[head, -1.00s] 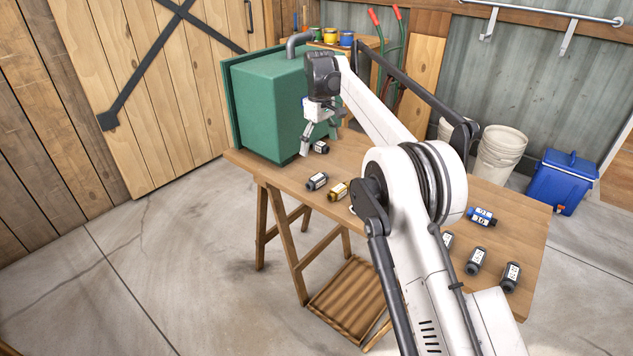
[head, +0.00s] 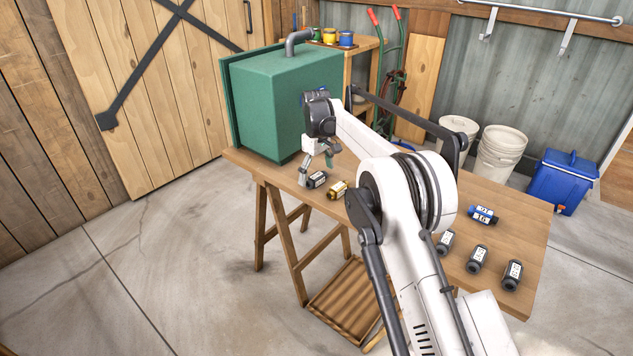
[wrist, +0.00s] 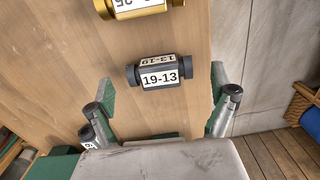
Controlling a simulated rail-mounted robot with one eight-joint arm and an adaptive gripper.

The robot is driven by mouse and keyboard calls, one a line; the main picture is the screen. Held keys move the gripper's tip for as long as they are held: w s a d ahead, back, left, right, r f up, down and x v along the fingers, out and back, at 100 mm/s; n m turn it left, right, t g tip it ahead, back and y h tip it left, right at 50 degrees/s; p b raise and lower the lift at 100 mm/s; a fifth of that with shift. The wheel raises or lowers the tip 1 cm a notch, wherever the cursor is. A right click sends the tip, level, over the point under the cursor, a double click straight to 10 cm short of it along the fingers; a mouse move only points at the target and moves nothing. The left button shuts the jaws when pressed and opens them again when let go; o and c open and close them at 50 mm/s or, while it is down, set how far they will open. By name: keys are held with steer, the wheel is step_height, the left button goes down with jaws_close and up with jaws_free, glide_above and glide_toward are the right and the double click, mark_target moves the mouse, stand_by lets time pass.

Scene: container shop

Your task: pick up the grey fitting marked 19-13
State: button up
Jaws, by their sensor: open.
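In the wrist view my gripper (wrist: 160,80) is open, with one green-padded finger on each side of the fitting. The fingers appear apart from it, and nothing is held. A gold fitting (wrist: 138,7) lies close by, also seen in the head view (head: 338,190).
A green box (head: 265,100) stands behind at the table's left end. Another fitting (wrist: 88,136) is partly hidden by my gripper. Several fittings, one blue (head: 482,215), lie on the right part of the table (head: 525,225). Bare floor shows beyond the table edge.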

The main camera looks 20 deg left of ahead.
step_height(320, 180, down, 2)
steer(key=shift+f, duration=0.15)
steer(key=shift+c, duration=0.5)
steer(key=c, duration=1.1)
steer(key=shift+r, duration=0.2)
